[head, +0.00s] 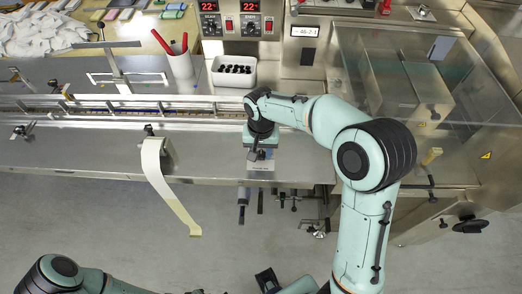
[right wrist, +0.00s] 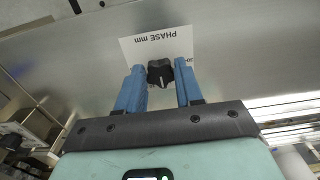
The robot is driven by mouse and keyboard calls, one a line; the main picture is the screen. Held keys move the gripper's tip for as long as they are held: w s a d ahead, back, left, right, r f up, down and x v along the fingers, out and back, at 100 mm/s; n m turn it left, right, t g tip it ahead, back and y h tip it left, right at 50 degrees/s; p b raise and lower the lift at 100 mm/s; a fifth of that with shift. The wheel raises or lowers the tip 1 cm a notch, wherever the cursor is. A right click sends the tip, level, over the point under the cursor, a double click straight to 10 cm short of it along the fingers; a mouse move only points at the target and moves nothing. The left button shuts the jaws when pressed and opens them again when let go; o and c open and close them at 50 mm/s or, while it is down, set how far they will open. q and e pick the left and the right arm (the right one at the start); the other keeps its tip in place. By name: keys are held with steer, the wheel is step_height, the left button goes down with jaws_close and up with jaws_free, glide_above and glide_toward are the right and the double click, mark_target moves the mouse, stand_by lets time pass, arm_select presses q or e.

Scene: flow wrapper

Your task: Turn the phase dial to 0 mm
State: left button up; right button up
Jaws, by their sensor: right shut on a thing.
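The phase dial (right wrist: 160,73) is a small black lobed knob with a light pointer mark. It sits on a white plate (right wrist: 152,48) that reads "PHASE mm" upside down in the right wrist view. My right gripper (right wrist: 159,74) is shut on the dial, with one blue finger on each side. The fingers and knob cover most of the scale, so the dial's reading cannot be made out. In the head view my right gripper (head: 261,155) is at the machine's front edge and hides the dial.
A pale film strip (head: 165,185) hangs over the front edge left of my right gripper. A white bin of black pieces (head: 234,72) and a pale cup with red-handled tools (head: 181,68) stand behind the conveyor (head: 110,108). A clear guard (head: 425,75) covers the right side.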

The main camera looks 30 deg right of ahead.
mark_target(261, 155)
stand_by(0.3)
steer(key=o, duration=1)
steer(key=shift+o, duration=0.2)
arm_select(q)
steer(key=shift+w+r+p, duration=0.3)
steer(key=shift+r+p, duration=0.15)
steer(key=shift+r, duration=0.1)
steer(key=shift+w+r+p, duration=0.25)
steer(key=shift+r+p, duration=0.2)
steer(key=shift+r, duration=0.05)
arm_select(e)
step_height(261, 155, up, 14)
steer(key=shift+f, duration=0.25)
steer(key=shift+f, duration=0.1)
